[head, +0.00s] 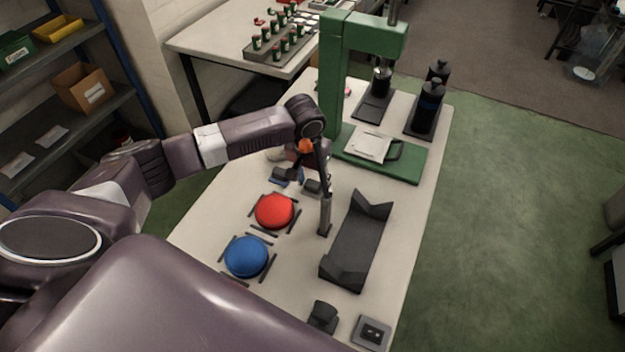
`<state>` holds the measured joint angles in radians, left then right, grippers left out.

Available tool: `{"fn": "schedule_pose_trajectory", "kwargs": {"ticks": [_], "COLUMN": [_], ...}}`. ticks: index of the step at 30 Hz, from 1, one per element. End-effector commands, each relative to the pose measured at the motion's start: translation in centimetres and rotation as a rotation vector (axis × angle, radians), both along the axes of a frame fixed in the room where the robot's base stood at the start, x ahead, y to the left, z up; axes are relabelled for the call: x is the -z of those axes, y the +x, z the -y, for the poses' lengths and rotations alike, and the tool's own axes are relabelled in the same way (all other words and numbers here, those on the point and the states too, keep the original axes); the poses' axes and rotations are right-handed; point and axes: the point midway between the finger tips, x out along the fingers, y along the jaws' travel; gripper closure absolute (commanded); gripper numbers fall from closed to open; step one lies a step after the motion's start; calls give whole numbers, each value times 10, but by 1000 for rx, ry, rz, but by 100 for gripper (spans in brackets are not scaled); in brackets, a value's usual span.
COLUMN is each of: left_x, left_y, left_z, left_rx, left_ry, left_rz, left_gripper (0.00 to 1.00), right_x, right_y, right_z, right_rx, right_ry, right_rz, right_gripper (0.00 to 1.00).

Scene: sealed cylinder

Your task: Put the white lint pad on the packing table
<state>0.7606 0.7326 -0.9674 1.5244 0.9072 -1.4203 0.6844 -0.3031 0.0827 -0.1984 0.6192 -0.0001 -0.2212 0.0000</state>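A flat white square pad (370,146), which looks like the lint pad, lies on the green base of the press, beside a dark handle-like loop. My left gripper (299,181) hangs over the long white table (215,205), left of the press base and behind the red round object. Its two dark fingertips are apart, and I see nothing held between them. A pale object (275,154) shows partly behind the gripper; I cannot tell what it is. Which table is the packing table is not clear from this view. My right gripper is not in view.
A red dome (274,210), a blue dome (246,256) and a dark angled cradle (358,240) stand on the table. The green press (334,75) and dark bottles (430,104) are behind. A back table (215,38) holds a tray of several small containers.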

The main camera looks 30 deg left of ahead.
Motion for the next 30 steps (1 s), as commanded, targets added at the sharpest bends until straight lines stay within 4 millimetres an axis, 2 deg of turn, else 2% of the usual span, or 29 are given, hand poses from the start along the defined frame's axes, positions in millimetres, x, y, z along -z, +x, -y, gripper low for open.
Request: {"fn": "schedule_pose_trajectory", "kwargs": {"ticks": [9,13,17,24,30], "left_x": [-1,-10,-33,-85,-113], "left_y": [0,0,-3,-11,-16], "left_z": [0,0,0,1,1], "left_rx": [0,0,0,0,0], "left_ry": [0,-1,-1,-1,-2], "left_rz": [1,2,5,4,2], "left_gripper": [51,51,51,51,51], "right_x": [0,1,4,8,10], "right_y": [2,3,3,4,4], "right_z": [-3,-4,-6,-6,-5], "right_rx": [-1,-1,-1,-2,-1], "right_ry": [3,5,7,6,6], "right_rz": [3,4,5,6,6], "right_gripper": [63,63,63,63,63]}}
